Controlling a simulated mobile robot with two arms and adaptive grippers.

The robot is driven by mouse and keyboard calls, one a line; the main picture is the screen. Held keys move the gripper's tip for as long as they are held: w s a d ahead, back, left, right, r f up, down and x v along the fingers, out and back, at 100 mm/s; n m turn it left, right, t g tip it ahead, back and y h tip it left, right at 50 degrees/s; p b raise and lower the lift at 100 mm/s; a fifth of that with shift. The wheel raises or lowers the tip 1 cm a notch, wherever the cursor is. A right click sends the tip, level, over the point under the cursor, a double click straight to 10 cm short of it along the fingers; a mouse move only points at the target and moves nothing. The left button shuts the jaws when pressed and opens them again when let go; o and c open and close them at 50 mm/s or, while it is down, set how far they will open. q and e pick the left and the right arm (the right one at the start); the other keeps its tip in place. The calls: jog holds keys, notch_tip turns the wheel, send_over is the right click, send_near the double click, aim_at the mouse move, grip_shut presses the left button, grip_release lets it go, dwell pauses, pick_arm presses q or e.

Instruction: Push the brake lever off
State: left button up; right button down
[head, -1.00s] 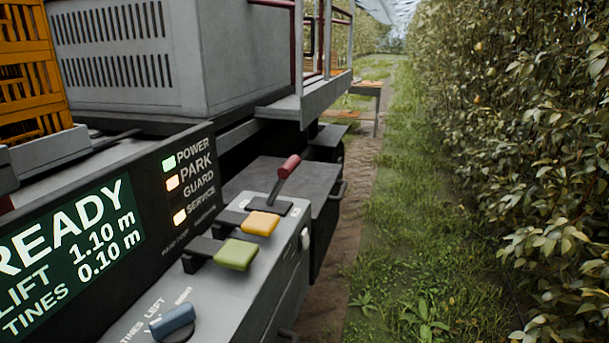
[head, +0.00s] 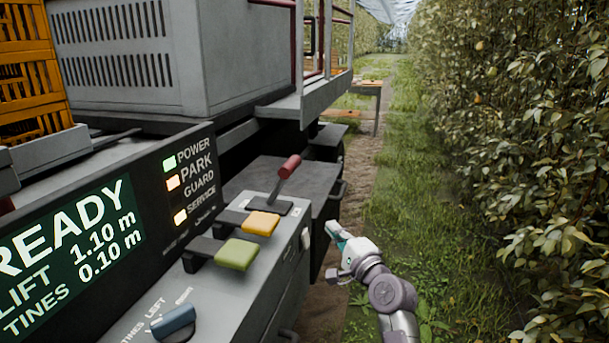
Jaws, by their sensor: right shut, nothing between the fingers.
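The brake lever is most likely the red-handled lever (head: 288,168) at the far end of the grey control console, in the head view. It stands tilted, its red grip leaning up and to the right from a dark base plate. My right gripper (head: 333,229) is to the right of the console, lower than the lever and apart from it. It is shut and empty, with its fingers pointing up and left toward the console. My left gripper is not in view.
The console (head: 215,290) also bears a yellow paddle (head: 261,223), a green paddle (head: 237,254) and a blue knob (head: 173,322). A display (head: 75,250) reads READY, with the POWER, PARK and SERVICE lamps lit. A grass lane and leafy hedge (head: 540,150) lie right.

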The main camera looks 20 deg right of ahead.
aim_at(281, 184)
notch_tip(281, 184, up, 7)
jog(key=s+m+t, duration=0.1)
jog(key=shift+s+d+y, duration=0.15)
jog(key=shift+d+y, duration=0.15)
jog(key=shift+d, duration=0.05)
jog(key=a+r+p+x, duration=0.1)
jog(key=a+p+x, duration=0.1)
jog(key=x, duration=1.1)
jog(key=shift+s+a, duration=0.3)
jog(key=shift+s, duration=0.05)
